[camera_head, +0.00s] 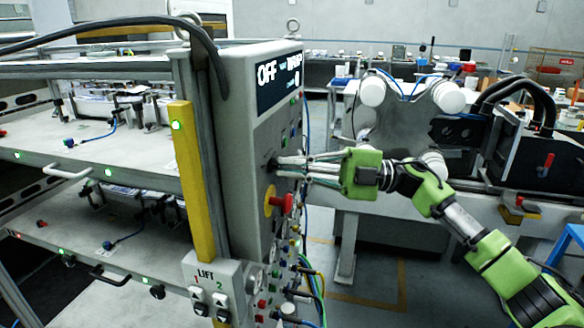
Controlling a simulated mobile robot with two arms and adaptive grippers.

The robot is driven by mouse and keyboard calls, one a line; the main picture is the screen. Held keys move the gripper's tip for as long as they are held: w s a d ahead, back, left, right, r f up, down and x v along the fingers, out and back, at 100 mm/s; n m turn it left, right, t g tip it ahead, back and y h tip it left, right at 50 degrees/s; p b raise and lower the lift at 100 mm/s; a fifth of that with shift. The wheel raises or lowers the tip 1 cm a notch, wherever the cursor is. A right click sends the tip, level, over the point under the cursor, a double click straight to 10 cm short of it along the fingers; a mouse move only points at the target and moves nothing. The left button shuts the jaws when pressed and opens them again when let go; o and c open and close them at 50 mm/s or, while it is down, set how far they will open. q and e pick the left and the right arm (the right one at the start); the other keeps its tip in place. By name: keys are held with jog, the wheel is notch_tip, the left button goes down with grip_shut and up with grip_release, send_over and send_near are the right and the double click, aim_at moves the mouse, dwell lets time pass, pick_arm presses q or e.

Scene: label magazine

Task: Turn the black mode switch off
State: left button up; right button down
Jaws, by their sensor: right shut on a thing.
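The black mode switch (272,164) is on the face of the grey control cabinet (233,125), below the display (279,76). The display reads "OFF" and more text too small to read. My green right gripper (281,166) reaches in from the right, with its fingers at the panel. It is shut on the black mode switch. The fingers partly cover the switch, so its exact angle cannot be told. My left gripper is not in view.
A red knob on a yellow plate (270,200) sits just below my fingers. Plugs and cables (313,283) hang lower on the panel. A yellow post (188,165) and the "LIFT" box (210,285) stand left. A machine bench (360,184) is behind my arm.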

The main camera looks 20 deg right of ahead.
jog(key=c, duration=2.2)
grip_release()
jog(key=shift+a+r, duration=0.1)
jog(key=shift+a, duration=0.05)
jog(key=shift+c, duration=0.2)
jog(key=v, duration=1.2)
